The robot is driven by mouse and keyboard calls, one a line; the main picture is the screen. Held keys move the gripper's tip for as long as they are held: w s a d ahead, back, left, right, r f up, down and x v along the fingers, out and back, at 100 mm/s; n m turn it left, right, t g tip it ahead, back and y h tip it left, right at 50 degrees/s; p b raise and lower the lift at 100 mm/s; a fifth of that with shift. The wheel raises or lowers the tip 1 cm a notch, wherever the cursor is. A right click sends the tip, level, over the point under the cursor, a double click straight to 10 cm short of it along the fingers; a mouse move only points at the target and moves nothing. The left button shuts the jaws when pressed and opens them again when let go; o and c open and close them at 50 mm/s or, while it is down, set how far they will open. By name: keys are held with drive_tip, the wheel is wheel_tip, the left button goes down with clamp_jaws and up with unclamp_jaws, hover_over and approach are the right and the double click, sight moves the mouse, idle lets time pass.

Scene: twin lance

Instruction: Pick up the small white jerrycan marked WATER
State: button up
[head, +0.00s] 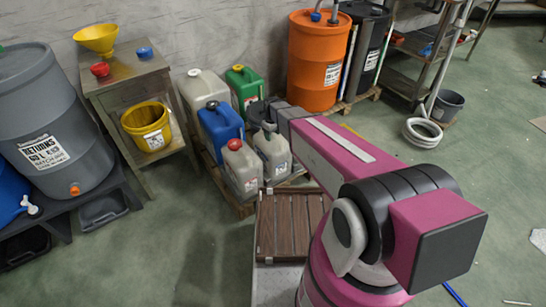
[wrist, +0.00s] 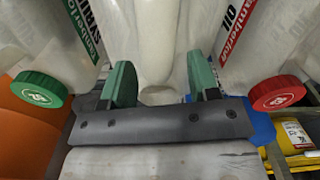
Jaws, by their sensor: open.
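In the head view, a small pale jerrycan (head: 272,158) stands at the front right of a group of cans, partly hidden by my arm. Its label is too small to read. My gripper (head: 266,127) is just above it. In the wrist view, my gripper (wrist: 163,78) is open, with one green finger on either side of a rounded white handle-like part (wrist: 155,45) of a pale can. There is a gap on both sides of it. The WATER mark does not show in either view.
Close beside it are a red-capped pale can (head: 242,168), marked OIL in the wrist view (wrist: 278,92), and a blue can (head: 220,126). A green-capped can marked SYRUP (wrist: 40,88) stands opposite. An orange drum (head: 317,62) is behind right. Green floor (head: 190,255) is open in front.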

drive_tip(key=shift+f, duration=0.85)
clamp_jaws()
